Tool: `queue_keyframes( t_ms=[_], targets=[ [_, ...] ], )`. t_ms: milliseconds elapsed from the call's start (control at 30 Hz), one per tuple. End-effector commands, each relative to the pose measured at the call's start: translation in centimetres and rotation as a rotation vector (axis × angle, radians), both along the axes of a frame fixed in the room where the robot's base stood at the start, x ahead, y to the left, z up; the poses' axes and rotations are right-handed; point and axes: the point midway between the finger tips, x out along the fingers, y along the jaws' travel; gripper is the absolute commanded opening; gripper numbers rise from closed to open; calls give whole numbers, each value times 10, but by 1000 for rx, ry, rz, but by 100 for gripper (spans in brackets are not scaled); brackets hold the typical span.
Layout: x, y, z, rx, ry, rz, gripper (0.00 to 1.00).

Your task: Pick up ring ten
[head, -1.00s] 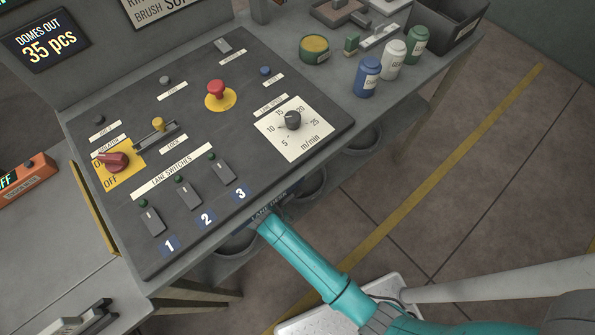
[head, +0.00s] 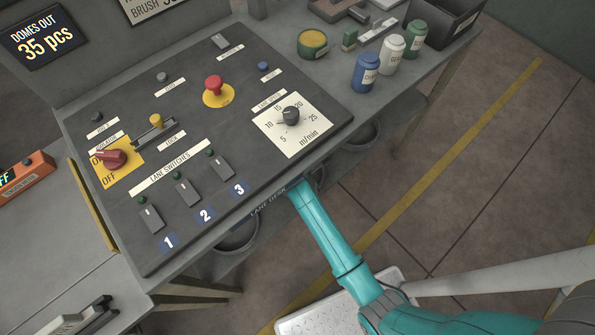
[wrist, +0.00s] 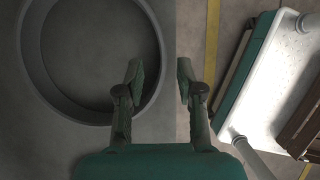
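No marking for ring ten is readable in either view. In the wrist view a large round dark grey rim (wrist: 31,75), a ring or a shallow tub, lies on a grey surface and runs out of the top of the picture. My gripper (wrist: 160,78) is open and empty. Its left finger overlaps the right side of the rim in the picture; its right finger is to the right, past the surface's edge. I cannot tell the height between them. In the head view my gripper is hidden below the desk edge.
In the head view several round dark tubs or rings (head: 238,236) show partly under the control desk (head: 250,212). The desk carries switches, a red button (head: 213,84) and a speed dial (head: 291,116). Blue, white and green canisters (head: 366,73) stand at its right. Floor is open beyond.

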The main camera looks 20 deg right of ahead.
Motion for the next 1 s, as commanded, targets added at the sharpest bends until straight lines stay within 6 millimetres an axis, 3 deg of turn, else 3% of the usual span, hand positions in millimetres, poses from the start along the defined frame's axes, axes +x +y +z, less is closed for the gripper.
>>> queue_keyframes(
  t_ms=[333,667,833,1000],
  targets=[
    [5,-15,-39,-1,2,-1,37],
    [6,-17,-45,0,-1,0,37],
    [6,-17,-45,0,-1,0,0],
    [6,-17,-44,1,-2,1,0]
  ],
)
